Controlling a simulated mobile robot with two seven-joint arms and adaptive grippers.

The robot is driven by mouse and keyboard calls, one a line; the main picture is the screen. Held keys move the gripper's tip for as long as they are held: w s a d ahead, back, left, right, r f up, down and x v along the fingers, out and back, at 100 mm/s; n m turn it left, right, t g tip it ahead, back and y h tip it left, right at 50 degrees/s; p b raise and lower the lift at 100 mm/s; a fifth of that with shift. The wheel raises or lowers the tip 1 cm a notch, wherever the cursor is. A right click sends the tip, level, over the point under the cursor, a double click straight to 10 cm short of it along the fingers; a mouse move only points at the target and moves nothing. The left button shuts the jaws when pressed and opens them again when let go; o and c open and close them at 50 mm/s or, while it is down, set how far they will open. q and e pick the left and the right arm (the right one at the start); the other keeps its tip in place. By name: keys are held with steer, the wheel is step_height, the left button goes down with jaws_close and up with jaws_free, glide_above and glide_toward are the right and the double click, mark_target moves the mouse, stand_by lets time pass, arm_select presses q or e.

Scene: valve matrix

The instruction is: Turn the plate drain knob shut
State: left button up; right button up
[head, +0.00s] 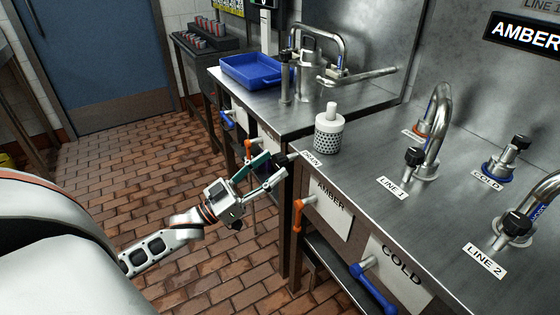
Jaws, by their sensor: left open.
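A white label reading DRAIN (311,158) lies at the left edge of the near steel counter. A small black knob-like piece (286,159) shows just left of it, at the counter's edge. I take it for the drain knob, but it is small and partly hidden by my fingers. My left gripper (272,168) is open, with its fingertips beside this black piece. I cannot tell whether they touch it. My right gripper is not in view.
A white perforated canister (329,132) stands behind the label. Orange (299,212) and blue (374,286) lever handles stick out of the counter front. Taps labelled LINE 1 (414,157) and LINE 2 (516,222) stand right. A blue tray (257,70) sits on the far counter.

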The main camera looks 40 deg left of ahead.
mark_target(275, 163)
arm_select(q)
steer(key=shift+x, duration=1.7)
steer(key=shift+f, duration=0.1)
steer(key=c, duration=1.1)
steer(key=shift+c, duration=0.2)
